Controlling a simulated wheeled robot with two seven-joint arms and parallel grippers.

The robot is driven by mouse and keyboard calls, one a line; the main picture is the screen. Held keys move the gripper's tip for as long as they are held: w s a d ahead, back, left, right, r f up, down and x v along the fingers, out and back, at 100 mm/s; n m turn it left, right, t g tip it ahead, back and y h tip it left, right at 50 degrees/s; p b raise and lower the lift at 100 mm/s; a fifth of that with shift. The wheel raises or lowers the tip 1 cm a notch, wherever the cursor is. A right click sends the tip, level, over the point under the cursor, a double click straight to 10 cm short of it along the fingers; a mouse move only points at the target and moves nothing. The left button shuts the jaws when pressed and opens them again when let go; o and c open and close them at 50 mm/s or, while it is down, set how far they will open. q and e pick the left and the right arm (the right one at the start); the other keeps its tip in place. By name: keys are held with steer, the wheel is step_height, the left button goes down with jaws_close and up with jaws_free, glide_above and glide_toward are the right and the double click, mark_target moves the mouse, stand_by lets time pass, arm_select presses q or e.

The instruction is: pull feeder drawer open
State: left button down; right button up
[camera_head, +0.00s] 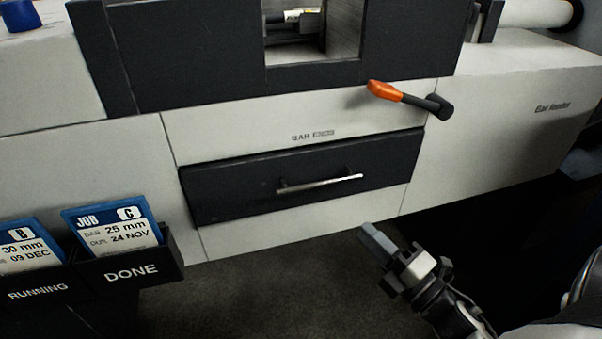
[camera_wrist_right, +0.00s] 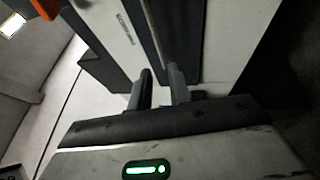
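The feeder drawer has a dark front (camera_head: 225,192) set in the pale machine face, and it looks about flush with it. A silver bar handle (camera_head: 320,184) runs across its middle. In the right wrist view the dark drawer front (camera_wrist_right: 183,35) shows beyond the fingers, with the thin handle bar (camera_wrist_right: 152,28) along it. My right gripper (camera_head: 372,240) is below and to the right of the handle, apart from it. In the right wrist view its two fingers (camera_wrist_right: 160,80) stand apart with nothing visible between them. My left gripper is not in view.
An orange-tipped lever (camera_head: 400,94) sticks out above the drawer's right end. Card holders marked RUNNING (camera_head: 38,290) and DONE (camera_head: 130,272) stand at lower left, with job cards in them. Open floor (camera_head: 280,290) lies in front of the drawer.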

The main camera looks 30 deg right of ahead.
mark_target(317, 182)
steer(key=p+x, duration=0.1)
steer(key=x, duration=0.6)
steer(key=p+x, duration=0.1)
steer(key=x, duration=0.7)
steer(key=shift+w+r, duration=0.1)
steer(key=shift+r, duration=0.15)
steer(key=shift+c, duration=0.2)
jaws_close()
